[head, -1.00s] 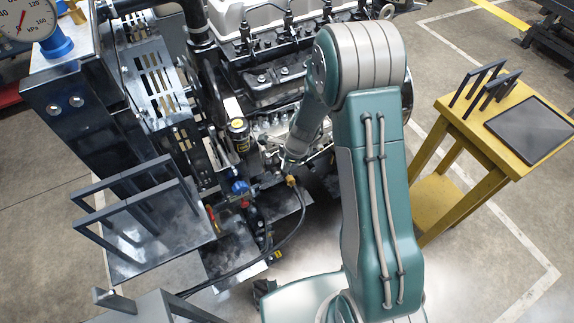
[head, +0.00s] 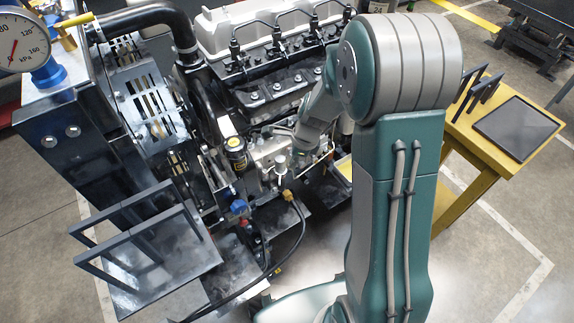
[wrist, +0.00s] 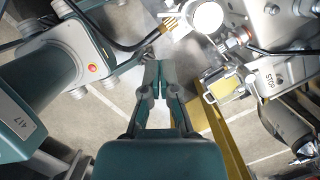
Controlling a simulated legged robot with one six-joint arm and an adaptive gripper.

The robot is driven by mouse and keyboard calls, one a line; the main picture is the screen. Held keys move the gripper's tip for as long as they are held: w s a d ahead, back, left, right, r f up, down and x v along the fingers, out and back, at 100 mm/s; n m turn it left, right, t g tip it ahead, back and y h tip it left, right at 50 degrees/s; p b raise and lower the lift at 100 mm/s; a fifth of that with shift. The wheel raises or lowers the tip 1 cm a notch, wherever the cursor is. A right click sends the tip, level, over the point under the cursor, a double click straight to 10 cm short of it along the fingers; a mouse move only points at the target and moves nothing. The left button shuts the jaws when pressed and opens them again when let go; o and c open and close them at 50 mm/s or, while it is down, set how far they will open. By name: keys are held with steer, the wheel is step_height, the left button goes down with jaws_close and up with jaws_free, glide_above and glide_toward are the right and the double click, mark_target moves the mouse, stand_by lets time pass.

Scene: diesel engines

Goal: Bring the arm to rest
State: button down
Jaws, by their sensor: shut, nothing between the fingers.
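My gripper (wrist: 161,72) is in the middle of the wrist view. Its two fingers are together, with nothing between them, over bare floor and beside the engine parts. In the head view my arm stands large at centre right, with its forearm reaching down toward the engine's near side. The gripper cannot be made out there. The diesel engine (head: 262,70) has a light grey cover and a dark block. A metal part marked STOP (wrist: 270,80) is to the right of the gripper in the wrist view.
A dark stand (head: 80,150) with a pressure gauge (head: 20,45) is at left. A black hose (head: 290,250) runs below the engine. Floor at lower right is clear.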

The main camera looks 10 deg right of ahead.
steer(key=shift+d, duration=0.1)
steer(key=shift+a, duration=0.25)
steer(key=s+r+n+t+h, duration=0.2)
steer(key=s+r+n+t, duration=0.2)
steer(key=s+r+n, duration=1.7)
step_height(320, 180, up, 3)
steer(key=shift+d+t+h, duration=0.3)
steer(key=shift+d+t, duration=0.05)
steer(key=shift+t, duration=0.05)
